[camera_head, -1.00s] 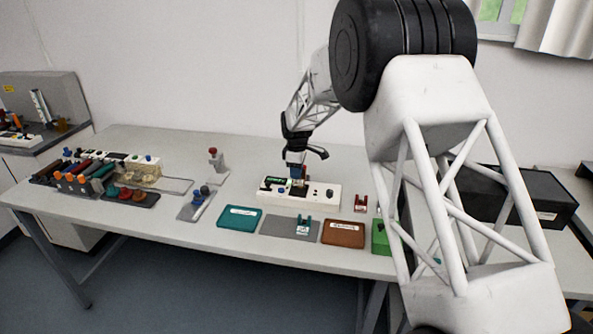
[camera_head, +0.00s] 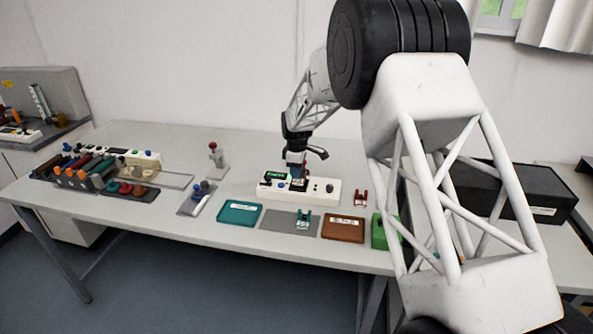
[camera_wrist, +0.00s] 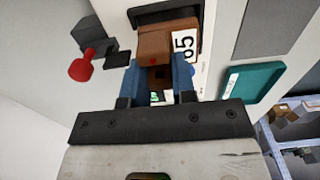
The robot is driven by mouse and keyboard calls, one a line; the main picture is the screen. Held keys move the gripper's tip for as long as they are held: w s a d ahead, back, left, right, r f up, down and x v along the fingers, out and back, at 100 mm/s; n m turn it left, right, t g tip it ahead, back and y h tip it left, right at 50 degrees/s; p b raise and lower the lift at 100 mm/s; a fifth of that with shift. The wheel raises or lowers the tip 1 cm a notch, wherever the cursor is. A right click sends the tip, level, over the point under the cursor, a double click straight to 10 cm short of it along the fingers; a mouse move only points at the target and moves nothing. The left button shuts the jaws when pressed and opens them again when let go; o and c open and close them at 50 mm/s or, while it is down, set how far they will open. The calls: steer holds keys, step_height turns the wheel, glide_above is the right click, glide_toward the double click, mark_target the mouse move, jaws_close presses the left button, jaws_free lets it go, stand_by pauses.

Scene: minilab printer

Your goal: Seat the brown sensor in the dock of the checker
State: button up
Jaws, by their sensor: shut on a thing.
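My gripper also shows in the head view (camera_head: 297,178), shut on the sensor at the middle of the checker. The checker (camera_head: 318,189) is a white box with a small green-lit display, a blue knob and a dark knob. Its dark dock (camera_wrist: 160,12) shows at the sensor's far end in the wrist view. The fingers and sensor hide part of the dock, so I cannot tell how deep the sensor sits.
A teal tray (camera_head: 240,212), a grey mat (camera_head: 275,222) with a teal part, and a brown tray (camera_head: 343,228) lie in front of the checker. A grey stand with a red knob (camera_head: 213,147) is to the left. A red part (camera_head: 361,198) and a green block are right.

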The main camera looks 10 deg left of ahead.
steer(key=shift+f, duration=0.8)
stand_by(0.4)
steer(key=o, duration=1)
steer(key=shift+w+r, duration=0.1)
steer(key=shift+r, duration=0.1)
steer(key=shift+r, duration=4.3)
steer(key=shift+r, duration=0.1)
